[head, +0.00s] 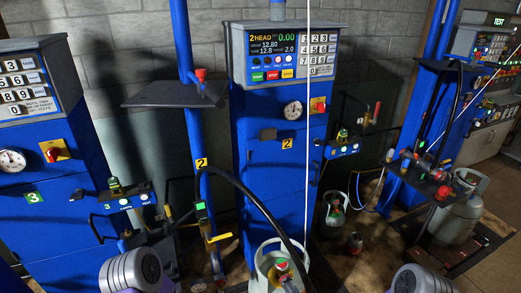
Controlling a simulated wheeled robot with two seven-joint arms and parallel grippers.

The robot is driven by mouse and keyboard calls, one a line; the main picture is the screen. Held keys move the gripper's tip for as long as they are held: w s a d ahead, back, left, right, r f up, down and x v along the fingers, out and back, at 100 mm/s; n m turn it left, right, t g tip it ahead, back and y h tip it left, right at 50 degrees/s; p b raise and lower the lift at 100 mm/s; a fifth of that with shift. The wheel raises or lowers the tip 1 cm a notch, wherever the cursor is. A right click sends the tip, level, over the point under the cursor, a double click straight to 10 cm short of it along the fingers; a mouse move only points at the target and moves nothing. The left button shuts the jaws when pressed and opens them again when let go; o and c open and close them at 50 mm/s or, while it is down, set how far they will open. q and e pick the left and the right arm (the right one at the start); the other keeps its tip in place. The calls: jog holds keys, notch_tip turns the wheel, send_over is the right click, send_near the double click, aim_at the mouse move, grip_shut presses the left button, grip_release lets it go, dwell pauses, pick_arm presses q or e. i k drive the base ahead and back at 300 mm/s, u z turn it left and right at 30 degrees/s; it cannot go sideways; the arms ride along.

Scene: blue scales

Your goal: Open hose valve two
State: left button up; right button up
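A yellow tag with the number 2 (201,162) is on the slim blue post in front of the middle blue cabinet. A black hose (255,198) leaves the post near the tag and arcs down right towards a white gas cylinder (266,262). A yellow lever (220,238) sticks out sideways low by the post, below a small green-lit display (200,206). A red fitting (281,265) shows on top of the cylinder. Which part is the hose valve, and whether it is open, I cannot tell. Neither gripper can be made out; only grey rounded parts of my arms show at the bottom.
The middle cabinet (262,190) has a lit panel (288,55). A dark shelf (175,95) juts left of the post. Cabinet 3 (55,180) stands left, another station (450,130) right. A small cylinder (335,215) is right of the middle cabinet.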

aim_at(210, 240)
jog(key=u, duration=2.5)
jog(key=k, duration=1)
jog(key=z, duration=1.1)
jog(key=i, duration=0.95)
jog(key=u, duration=0.05)
